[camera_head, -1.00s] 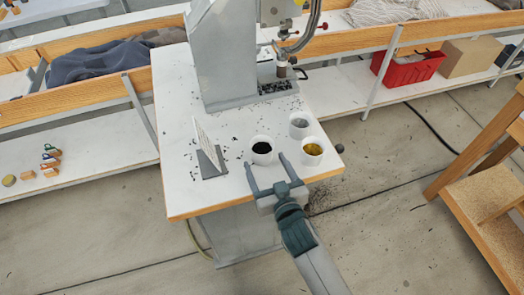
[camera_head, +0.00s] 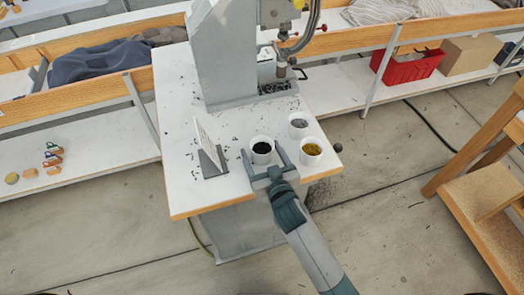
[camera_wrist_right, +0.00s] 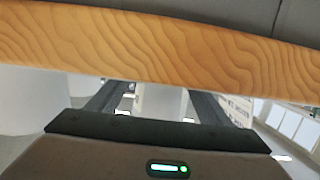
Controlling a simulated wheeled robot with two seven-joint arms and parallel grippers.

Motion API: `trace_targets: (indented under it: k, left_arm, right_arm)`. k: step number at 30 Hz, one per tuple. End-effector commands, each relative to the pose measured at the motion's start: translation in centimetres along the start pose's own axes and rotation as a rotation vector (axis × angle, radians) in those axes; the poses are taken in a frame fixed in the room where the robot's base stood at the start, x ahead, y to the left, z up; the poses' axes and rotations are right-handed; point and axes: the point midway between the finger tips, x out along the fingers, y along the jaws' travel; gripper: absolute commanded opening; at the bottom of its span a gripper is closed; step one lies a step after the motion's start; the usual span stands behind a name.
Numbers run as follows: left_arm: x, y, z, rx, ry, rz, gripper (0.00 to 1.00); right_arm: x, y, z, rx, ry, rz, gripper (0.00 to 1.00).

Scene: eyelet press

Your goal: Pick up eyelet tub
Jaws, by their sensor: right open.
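Three small white tubs stand on the white table near its front right. The nearest-left tub (camera_head: 262,150) holds black eyelets, the back tub (camera_head: 299,125) holds grey ones and the right tub (camera_head: 311,151) holds yellow-gold ones. My right gripper (camera_head: 262,157) is open, its two fingers on either side of the black-filled tub. I cannot tell whether the fingers touch it. In the right wrist view the fingers (camera_wrist_right: 155,105) are spread apart, partly hidden by the table's wooden edge (camera_wrist_right: 150,45). My left gripper is not in view.
The grey press (camera_head: 228,55) stands at the back of the table. A small sign on a grey stand (camera_head: 211,160) is left of the tubs. Loose black eyelets are scattered about. A dark knob (camera_head: 337,147) is at the right edge.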

Motion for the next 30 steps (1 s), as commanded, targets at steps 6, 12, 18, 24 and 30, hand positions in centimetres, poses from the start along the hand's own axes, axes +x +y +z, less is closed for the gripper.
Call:
trace_targets:
  k: [6, 12, 18, 24, 30]
  left_arm:
    - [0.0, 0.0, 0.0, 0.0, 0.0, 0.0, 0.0]
    - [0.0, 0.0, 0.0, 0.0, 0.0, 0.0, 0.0]
    - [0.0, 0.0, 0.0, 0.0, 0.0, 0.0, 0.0]
    - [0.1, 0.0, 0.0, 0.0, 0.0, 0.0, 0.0]
    - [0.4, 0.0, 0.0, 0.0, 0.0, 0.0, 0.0]
  right_arm:
    - [0.0, 0.0, 0.0, 0.0, 0.0, 0.0, 0.72]
    - [0.0, 0.0, 0.0, 0.0, 0.0, 0.0, 0.36]
    - [0.0, 0.0, 0.0, 0.0, 0.0, 0.0, 0.27]
    - [-0.1, 0.0, -0.2, 0.0, 0.001, 0.0, 0.27]
    - [-0.3, 0.0, -1.4, 0.0, 0.003, 0.0, 0.27]
